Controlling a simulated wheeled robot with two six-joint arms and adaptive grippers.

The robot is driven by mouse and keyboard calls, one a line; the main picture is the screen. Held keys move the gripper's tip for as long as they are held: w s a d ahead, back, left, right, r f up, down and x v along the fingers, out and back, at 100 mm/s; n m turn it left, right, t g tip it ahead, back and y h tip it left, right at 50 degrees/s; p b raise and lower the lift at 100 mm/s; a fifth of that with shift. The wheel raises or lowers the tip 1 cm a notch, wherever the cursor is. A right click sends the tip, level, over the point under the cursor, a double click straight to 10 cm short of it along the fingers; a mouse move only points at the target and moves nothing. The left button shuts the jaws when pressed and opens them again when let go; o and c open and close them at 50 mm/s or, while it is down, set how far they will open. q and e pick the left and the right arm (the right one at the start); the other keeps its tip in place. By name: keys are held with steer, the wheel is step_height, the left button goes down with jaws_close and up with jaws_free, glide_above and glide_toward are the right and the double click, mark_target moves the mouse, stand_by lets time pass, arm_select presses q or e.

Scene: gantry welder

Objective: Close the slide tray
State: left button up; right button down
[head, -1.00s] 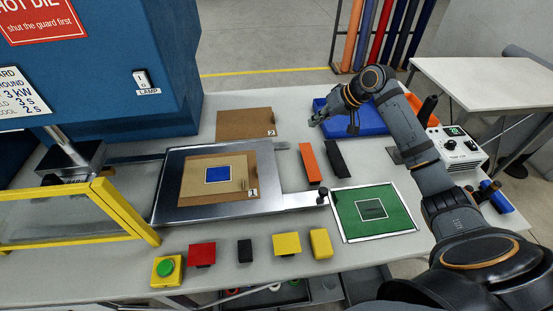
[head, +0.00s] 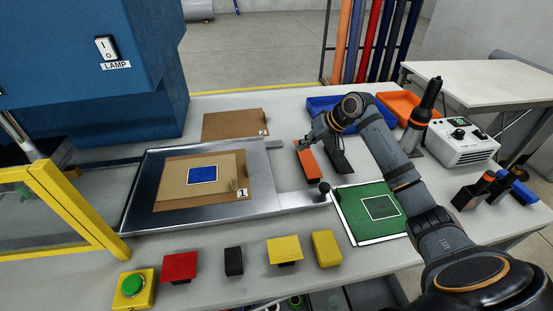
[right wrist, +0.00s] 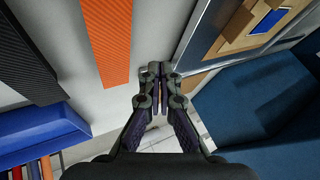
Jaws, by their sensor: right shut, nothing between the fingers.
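The slide tray (head: 262,198) is a flat metal plate pulled out of the blue press, carrying a brown board (head: 172,199) marked 1 with a blue square on it. Its bar runs right to an upright black knob (head: 324,188). The tray's edge also shows at upper right in the right wrist view (right wrist: 205,48). My right gripper (head: 303,147) is shut and empty, above the far end of the orange block, beyond the knob and apart from it. Its closed fingers show in the right wrist view (right wrist: 159,72). My left gripper is not in view.
An orange block (head: 306,162) and a black block (head: 340,160) lie behind the knob. A green mat (head: 358,225) lies right of it. The yellow guard frame (head: 75,205) stands at left. Several coloured blocks and a green button (head: 132,285) line the front edge.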

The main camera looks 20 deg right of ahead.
steer(key=p+x, duration=0.1)
steer(key=x, duration=0.6)
steer(key=shift+w+a+f, duration=0.1)
steer(key=shift+w+a, duration=0.05)
steer(key=shift+a, duration=0.05)
steer(key=a, duration=0.1)
steer(key=a+p, duration=0.1)
steer(key=w+a, duration=0.1)
steer(key=shift+w+f, duration=0.1)
steer(key=shift+f, duration=0.3)
steer(key=shift+a, duration=0.55)
steer(key=shift+w+f, duration=0.1)
